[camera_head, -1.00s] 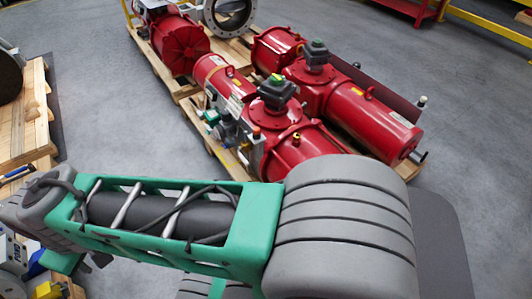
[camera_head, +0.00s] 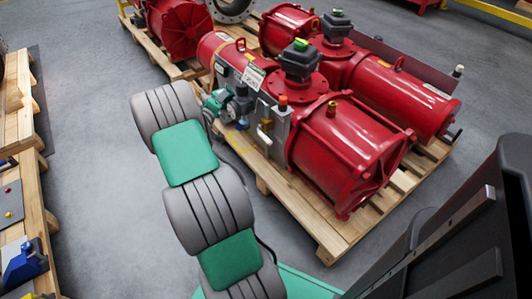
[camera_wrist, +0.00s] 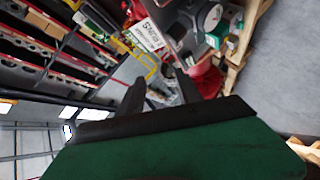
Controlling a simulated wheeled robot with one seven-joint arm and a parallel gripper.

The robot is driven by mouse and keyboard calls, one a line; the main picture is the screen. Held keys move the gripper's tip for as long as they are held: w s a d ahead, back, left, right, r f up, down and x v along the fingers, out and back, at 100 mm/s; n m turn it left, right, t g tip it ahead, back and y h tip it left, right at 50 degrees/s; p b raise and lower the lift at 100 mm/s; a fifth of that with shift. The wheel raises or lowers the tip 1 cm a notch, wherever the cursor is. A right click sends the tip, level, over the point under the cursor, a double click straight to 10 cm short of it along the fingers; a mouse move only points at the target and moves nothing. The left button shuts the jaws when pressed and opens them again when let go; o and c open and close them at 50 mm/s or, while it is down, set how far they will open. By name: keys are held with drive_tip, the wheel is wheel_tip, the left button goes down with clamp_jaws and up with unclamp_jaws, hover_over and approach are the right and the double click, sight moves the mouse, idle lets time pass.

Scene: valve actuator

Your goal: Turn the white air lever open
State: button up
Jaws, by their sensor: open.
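The red valve actuator (camera_head: 345,150) lies on a wooden pallet in the head view. A grey control panel (camera_head: 272,125) with small fittings is on its near side, beside a green-and-grey regulator (camera_head: 222,104). A round gauge (camera_wrist: 212,16) and a white label (camera_wrist: 146,36) appear beyond the fingers. In the head view my arm hides the gripper, just left of the regulator.
The wooden pallet (camera_head: 328,238) juts out below the actuator. A second red actuator (camera_head: 405,95) lies behind it. The grey floor (camera_head: 95,130) between the bench and the pallet is clear.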

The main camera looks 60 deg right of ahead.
sight(262, 136)
drive_tip(key=s+d+f+n+h+b, duration=0.1)
drive_tip(key=s+d+f+n+b, duration=0.1)
drive_tip(key=f, duration=0.6)
drive_tip(key=s+d+f+n+t+h+b, duration=0.1)
drive_tip(key=s+d+f+n+b, duration=0.2)
drive_tip(key=s+f, duration=0.3)
drive_tip(key=s+d+f+n+t+h+b, duration=0.1)
drive_tip(key=s+d+f+n+b, duration=0.1)
drive_tip(key=f, duration=0.9)
drive_tip(key=shift+s+d+f+n+h+b, duration=0.1)
drive_tip(key=shift+s+n+h+b, duration=0.2)
drive_tip(key=shift+s+b, duration=0.35)
drive_tip(key=shift+s+d+f+n+h+b, duration=0.1)
drive_tip(key=shift+s+n+b, duration=0.3)
drive_tip(key=shift+s+b, duration=0.2)
drive_tip(key=d+n+b, duration=0.1)
drive_tip(key=d, duration=0.6)
drive_tip(key=shift+w+d+r+t, duration=0.15)
drive_tip(key=shift+w+r+t, duration=0.15)
drive_tip(key=shift+t, duration=0.1)
drive_tip(key=shift+c, duration=0.3)
clamp_jaws()
